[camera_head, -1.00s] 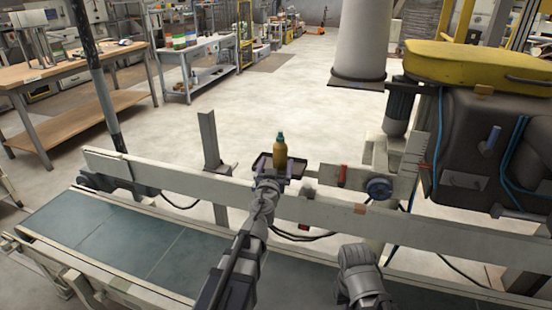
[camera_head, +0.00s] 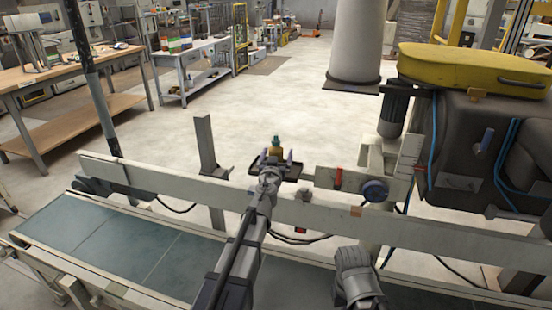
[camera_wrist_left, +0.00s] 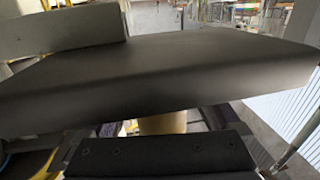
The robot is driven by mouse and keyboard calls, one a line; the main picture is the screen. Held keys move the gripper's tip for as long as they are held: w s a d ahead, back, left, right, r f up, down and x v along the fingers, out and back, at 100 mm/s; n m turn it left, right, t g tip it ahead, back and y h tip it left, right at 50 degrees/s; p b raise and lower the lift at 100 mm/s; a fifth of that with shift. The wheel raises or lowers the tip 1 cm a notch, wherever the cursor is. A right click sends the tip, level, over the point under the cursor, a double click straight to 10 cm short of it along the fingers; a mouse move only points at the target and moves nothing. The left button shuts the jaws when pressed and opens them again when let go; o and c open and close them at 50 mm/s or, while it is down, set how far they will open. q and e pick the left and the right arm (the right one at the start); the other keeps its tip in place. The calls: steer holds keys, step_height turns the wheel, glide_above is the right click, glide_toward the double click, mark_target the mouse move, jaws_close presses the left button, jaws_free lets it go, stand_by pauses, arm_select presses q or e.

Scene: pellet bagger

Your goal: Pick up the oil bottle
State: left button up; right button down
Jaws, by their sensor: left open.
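The oil bottle (camera_head: 276,151), amber with a green cap, stands upright at a small dark tray (camera_head: 293,171) behind the white rail. My left gripper (camera_head: 276,157) is at the tray, open, with one finger on each side of the bottle in the head view. The gripper hides the bottle's lower part, and I cannot tell whether the fingers touch it. In the left wrist view, a tan patch (camera_wrist_left: 163,123), apparently the bottle, shows below a broad dark slab that hides the rest.
The white rail (camera_head: 230,198) runs along the green conveyor belt (camera_head: 110,240) under my left arm. A blue knob (camera_head: 375,190) and a red lever (camera_head: 338,178) are right of the tray. A dark machine with a yellow top (camera_head: 475,66) fills the right side.

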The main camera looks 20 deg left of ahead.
arm_select(q)
steer(key=shift+s, duration=0.1)
jaws_close()
stand_by(0.7)
step_height(320, 180, up, 10)
steer(key=p, duration=1)
